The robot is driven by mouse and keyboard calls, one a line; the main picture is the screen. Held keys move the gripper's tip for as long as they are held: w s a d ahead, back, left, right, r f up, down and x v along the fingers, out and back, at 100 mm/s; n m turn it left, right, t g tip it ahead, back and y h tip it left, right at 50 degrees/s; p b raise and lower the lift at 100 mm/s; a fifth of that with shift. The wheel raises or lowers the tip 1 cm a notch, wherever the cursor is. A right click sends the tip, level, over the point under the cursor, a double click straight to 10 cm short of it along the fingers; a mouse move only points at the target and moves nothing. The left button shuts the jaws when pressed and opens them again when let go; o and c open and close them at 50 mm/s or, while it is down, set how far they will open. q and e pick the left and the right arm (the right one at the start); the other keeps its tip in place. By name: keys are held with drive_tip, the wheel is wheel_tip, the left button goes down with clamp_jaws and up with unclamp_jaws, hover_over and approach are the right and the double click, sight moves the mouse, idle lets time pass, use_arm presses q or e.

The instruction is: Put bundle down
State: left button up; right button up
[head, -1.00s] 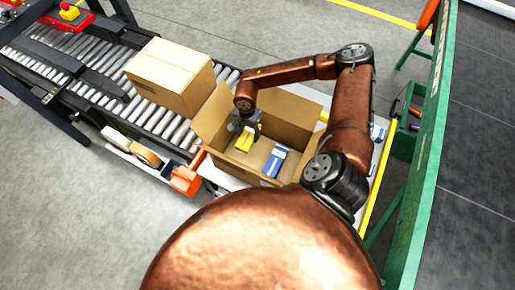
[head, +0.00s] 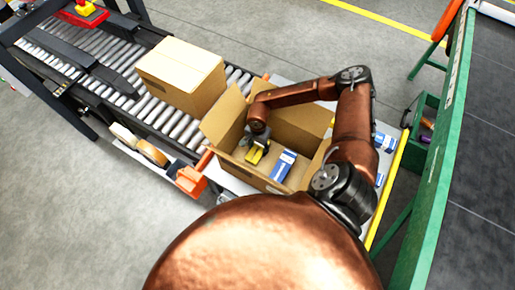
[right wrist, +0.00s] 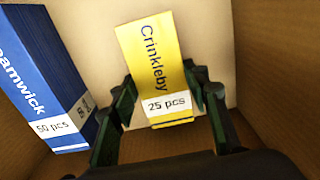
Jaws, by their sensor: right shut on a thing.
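A yellow bundle (head: 252,156) is inside an open carton (head: 221,122). In the right wrist view, the yellow bundle (right wrist: 155,55) reads "Crinkleby" and "25 pcs". My right gripper (head: 258,142) reaches down into the carton and is shut on the bundle's near end, one finger on each side. Both fingers of the right gripper (right wrist: 160,82) show in the wrist view. I cannot tell whether the bundle touches the carton floor. A blue and white bundle (head: 284,165), marked "50 pcs" in the wrist view (right wrist: 45,75), stands beside it with a gap between. My left gripper is not in view.
A closed carton (head: 182,72) sits on the roller conveyor (head: 160,118) to the left. More blue and white packs (head: 385,142) lie right of the open carton, near a green frame (head: 440,160).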

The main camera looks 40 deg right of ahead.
sight(258, 149)
drive_tip(key=shift+f, duration=0.1)
drive_tip(key=o, duration=1.2)
drive_tip(key=shift+r, duration=0.35)
wheel_tip(258, 149, up, 12)
drive_tip(key=shift+f+p, duration=0.2)
drive_tip(key=shift+p, duration=0.5)
